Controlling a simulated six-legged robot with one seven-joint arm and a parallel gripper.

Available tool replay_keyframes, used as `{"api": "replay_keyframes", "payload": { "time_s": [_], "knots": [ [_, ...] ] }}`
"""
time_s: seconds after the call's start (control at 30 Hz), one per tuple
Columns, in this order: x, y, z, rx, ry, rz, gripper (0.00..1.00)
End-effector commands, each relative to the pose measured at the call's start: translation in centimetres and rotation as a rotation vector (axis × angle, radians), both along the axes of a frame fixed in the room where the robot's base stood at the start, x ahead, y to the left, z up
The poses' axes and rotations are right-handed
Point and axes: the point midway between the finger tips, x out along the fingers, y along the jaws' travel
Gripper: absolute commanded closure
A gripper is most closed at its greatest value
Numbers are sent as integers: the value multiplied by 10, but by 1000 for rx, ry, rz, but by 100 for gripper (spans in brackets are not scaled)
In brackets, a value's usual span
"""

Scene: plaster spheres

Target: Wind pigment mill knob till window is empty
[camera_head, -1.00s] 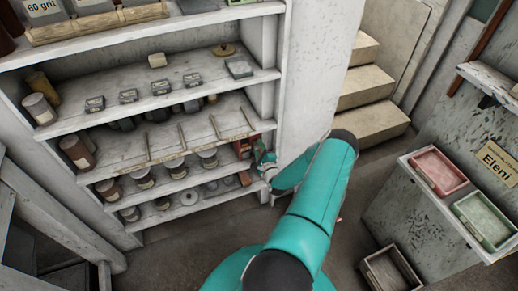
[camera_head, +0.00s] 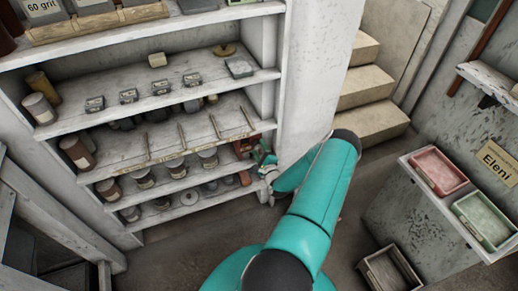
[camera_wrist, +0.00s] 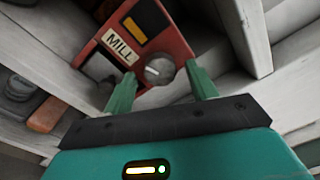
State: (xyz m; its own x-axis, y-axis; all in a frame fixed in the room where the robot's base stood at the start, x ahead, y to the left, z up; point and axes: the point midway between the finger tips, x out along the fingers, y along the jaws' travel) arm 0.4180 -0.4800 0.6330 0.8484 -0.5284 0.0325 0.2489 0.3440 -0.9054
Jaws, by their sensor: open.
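The pigment mill is a red box labelled MILL (camera_wrist: 119,44), also seen at the right end of a lower shelf in the head view (camera_head: 246,146). Its window has a yellow-orange part (camera_wrist: 134,29) beside a black part (camera_wrist: 151,14). The round grey knob (camera_wrist: 159,71) has a pale pointer line. My gripper (camera_wrist: 160,70) is open, with one green finger on each side of the knob; I cannot tell whether they touch it. In the head view my gripper (camera_head: 267,163) is small, just right of the mill, and its fingers are hard to make out.
The white shelf unit (camera_head: 150,103) holds several jars and small tins, and its side wall (camera_head: 318,80) stands close to my gripper. A brown block (camera_wrist: 47,115) lies left of the mill. Steps (camera_head: 372,88) and a side bench with trays (camera_head: 438,170) are at the right.

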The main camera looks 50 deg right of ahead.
Motion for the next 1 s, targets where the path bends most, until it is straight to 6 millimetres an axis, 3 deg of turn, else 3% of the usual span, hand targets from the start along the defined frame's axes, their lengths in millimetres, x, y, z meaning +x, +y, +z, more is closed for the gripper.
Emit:
{"api": "replay_keyframes", "payload": {
  "time_s": [0.5,0.7,1.0],
  "knots": [
    [-91,56,-3,0,1,-2,43],
    [-105,65,-4,0,-1,0,43],
    [-106,66,-4,-1,1,0,43]
  ]
}}
